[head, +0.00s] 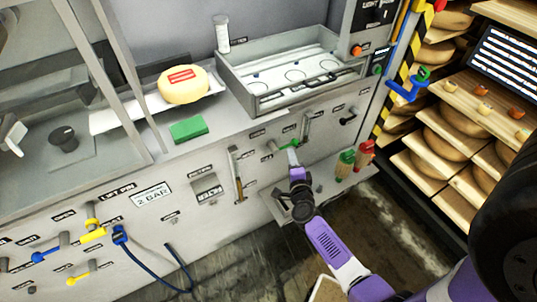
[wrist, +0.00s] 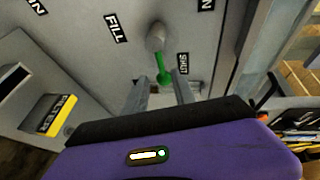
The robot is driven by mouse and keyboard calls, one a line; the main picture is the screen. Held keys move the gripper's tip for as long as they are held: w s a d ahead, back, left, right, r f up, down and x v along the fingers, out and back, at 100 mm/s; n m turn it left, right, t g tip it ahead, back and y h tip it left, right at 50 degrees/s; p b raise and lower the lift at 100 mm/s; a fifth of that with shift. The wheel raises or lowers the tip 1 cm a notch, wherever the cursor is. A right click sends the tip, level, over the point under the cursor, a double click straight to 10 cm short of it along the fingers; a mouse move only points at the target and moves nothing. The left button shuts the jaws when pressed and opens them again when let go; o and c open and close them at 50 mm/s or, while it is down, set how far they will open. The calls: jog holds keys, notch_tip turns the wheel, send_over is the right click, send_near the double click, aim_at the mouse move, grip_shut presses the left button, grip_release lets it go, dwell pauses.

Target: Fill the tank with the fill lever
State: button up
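The fill lever shows in the wrist view as a green handle (wrist: 162,69) on a grey round hub. It hangs almost straight down, with the FILL label up to its left and the SHUT label close on its right. In the head view the green lever (head: 289,145) sticks out of the front panel below the steel tank (head: 262,102). My gripper (wrist: 162,88) is open, its two grey fingers on either side of the handle's lower end; I cannot tell if they touch it. In the head view my gripper (head: 293,158) is at the lever.
A yellow cheese (head: 184,86) and a green block (head: 189,130) lie on the counter at left. Red and green bottles (head: 364,154) stand on a low shelf to the right of my gripper. Other levers and a blue hose (head: 122,237) line the panel. Cheese racks stand at right.

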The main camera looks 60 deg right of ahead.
aim_at(288, 146)
jog(key=b+x, duration=0.2)
jog(key=x, duration=0.5)
jog(key=shift+w+d+r+b, duration=0.1)
jog(key=shift+w+d+b, duration=0.15)
jog(key=shift+d+b, duration=0.1)
jog(key=shift+c, duration=0.2)
grip_shut()
dwell(1.0)
